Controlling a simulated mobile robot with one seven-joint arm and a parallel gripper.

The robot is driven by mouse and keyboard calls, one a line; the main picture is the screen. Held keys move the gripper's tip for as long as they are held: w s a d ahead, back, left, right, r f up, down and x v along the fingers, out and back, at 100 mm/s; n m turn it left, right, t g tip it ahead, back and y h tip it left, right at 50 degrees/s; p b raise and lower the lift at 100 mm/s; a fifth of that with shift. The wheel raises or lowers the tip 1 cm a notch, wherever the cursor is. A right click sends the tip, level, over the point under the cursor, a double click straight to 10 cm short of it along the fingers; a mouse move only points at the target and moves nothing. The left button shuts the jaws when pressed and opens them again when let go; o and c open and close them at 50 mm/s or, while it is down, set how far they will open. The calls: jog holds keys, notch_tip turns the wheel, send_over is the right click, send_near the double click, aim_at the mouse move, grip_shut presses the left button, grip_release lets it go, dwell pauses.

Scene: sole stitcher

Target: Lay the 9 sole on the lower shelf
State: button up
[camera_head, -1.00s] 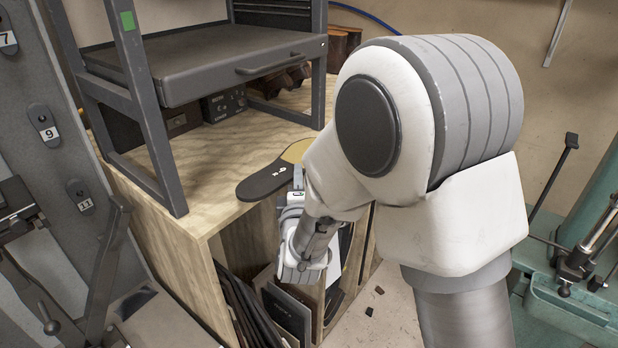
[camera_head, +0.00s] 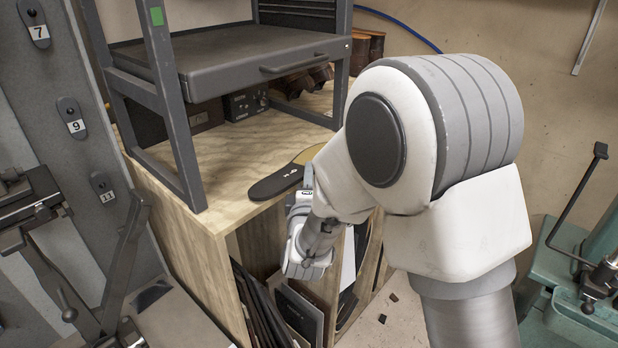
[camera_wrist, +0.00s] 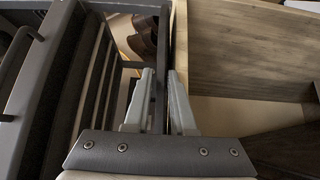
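A dark sole (camera_head: 277,184) with a tan part and small white marks, too small to read surely, shows over the front edge of the wooden cabinet top in the head view. My gripper (camera_head: 306,190) is at its near edge, partly hidden by my arm. In the wrist view both fingers (camera_wrist: 165,95) stand close around a thin dark strip, the sole (camera_wrist: 162,65) seen edge-on. The gripper looks shut on it. The grey rack has a shelf with a handle (camera_head: 235,57); below it is the bare wooden top (camera_head: 232,165). The gap between sole and wood is unclear.
Rack posts (camera_head: 178,120) stand left of the sole. A black box (camera_head: 246,103) and brown shapes are under the rack shelf. Dark panels (camera_head: 300,312) stand in the cabinet below. A grey panel with tags 7, 9 and 11 (camera_head: 76,125) is at left; green machinery (camera_head: 575,290) at right.

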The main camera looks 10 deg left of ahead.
jog(key=shift+o, duration=0.2)
jog(key=shift+s+f, duration=0.1)
jog(key=shift+f, duration=0.5)
jog(key=s+d+b, duration=0.2)
jog(key=s+b, duration=0.3)
jog(key=s, duration=0.6)
jog(key=shift+s+r, duration=0.15)
jog(key=shift+s, duration=0.15)
jog(key=shift+s+b, duration=0.15)
jog(key=shift+b, duration=0.6)
jog(key=shift+s+d+r+b, duration=0.1)
jog(key=shift+s+d+b, duration=0.05)
jog(key=shift+s+b, duration=0.85)
jog(key=shift+s+d+r+b, duration=0.1)
jog(key=shift+s+b, duration=0.6)
jog(key=shift+b, duration=0.45)
jog(key=shift+s+d+r+b, duration=0.1)
jog(key=shift+s+d+b, duration=0.05)
jog(key=shift+s+b, duration=0.85)
